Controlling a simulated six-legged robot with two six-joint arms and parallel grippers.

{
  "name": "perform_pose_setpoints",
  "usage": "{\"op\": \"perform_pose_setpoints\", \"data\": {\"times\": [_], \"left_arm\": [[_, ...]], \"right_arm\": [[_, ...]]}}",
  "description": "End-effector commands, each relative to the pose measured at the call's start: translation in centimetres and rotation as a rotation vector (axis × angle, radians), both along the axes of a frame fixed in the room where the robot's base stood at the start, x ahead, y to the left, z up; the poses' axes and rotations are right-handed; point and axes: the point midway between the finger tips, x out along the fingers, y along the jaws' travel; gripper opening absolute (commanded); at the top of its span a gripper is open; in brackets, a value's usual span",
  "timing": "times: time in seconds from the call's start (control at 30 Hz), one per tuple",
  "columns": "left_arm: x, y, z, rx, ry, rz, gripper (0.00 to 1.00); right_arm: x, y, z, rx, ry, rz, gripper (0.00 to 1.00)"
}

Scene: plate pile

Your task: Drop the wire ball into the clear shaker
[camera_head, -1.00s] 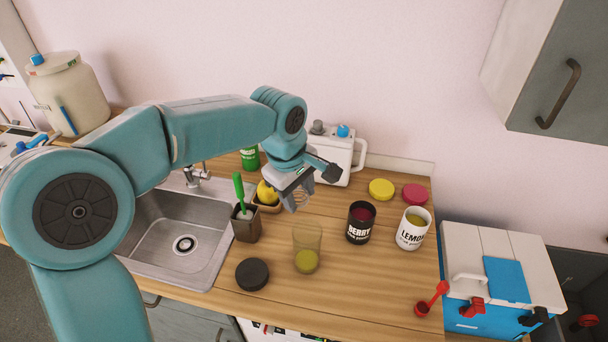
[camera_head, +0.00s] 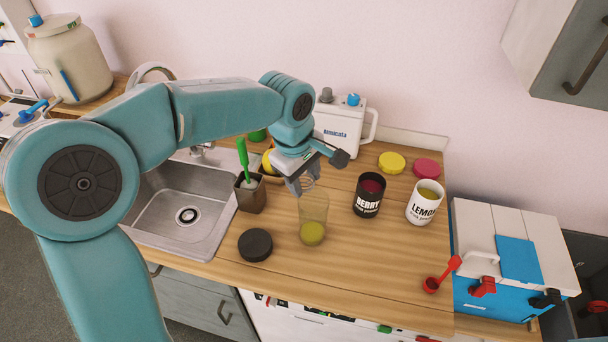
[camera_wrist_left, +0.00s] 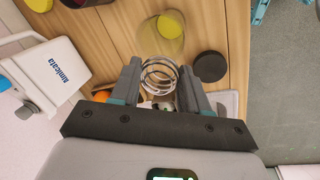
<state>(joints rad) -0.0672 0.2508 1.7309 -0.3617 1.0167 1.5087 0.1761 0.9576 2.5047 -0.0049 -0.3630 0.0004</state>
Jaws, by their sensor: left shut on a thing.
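The clear shaker (camera_head: 313,212) stands upright on the wooden counter with yellow-green contents at its bottom. It also shows in the left wrist view (camera_wrist_left: 163,28), just beyond the fingertips. My left gripper (camera_head: 300,184) is shut on the wire ball (camera_head: 308,182), a small coil of metal loops. In the left wrist view the wire ball (camera_wrist_left: 159,74) sits between the two fingers. In the head view the ball is close to the shaker's rim, at its upper left; the exact height above the rim is hard to tell. My right gripper is not in view.
A black lid (camera_head: 255,245) lies left of the shaker. The black BERRY tub (camera_head: 368,196) and white LEMON tub (camera_head: 424,203) stand to its right, with yellow (camera_head: 392,162) and red (camera_head: 427,168) lids behind. A red scoop (camera_head: 441,275) lies front right. A brush holder (camera_head: 250,194) stands by the sink.

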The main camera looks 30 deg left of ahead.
Motion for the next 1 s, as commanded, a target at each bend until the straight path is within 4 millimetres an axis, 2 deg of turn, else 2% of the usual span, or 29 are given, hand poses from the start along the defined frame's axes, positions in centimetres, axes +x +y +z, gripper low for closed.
{"op": "perform_pose_setpoints", "data": {"times": [0.03,0.1,0.47,0.63,1.0], "left_arm": [[0.0,0.0,0.0,0.0,0.0,0.0,0.55],[0.1,0.0,0.0,0.0,0.001,0.0,0.75],[0.1,0.0,0.5,-0.001,-0.002,0.0,0.75],[-0.4,0.1,3.4,0.0,-0.006,0.0,0.75],[-2.1,0.5,12.9,-0.001,-0.003,-0.001,0.75]], "right_arm": [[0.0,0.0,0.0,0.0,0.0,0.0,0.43],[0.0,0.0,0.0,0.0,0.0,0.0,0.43],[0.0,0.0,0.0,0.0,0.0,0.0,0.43],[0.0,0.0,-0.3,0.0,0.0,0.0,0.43],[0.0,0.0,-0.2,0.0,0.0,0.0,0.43]]}}
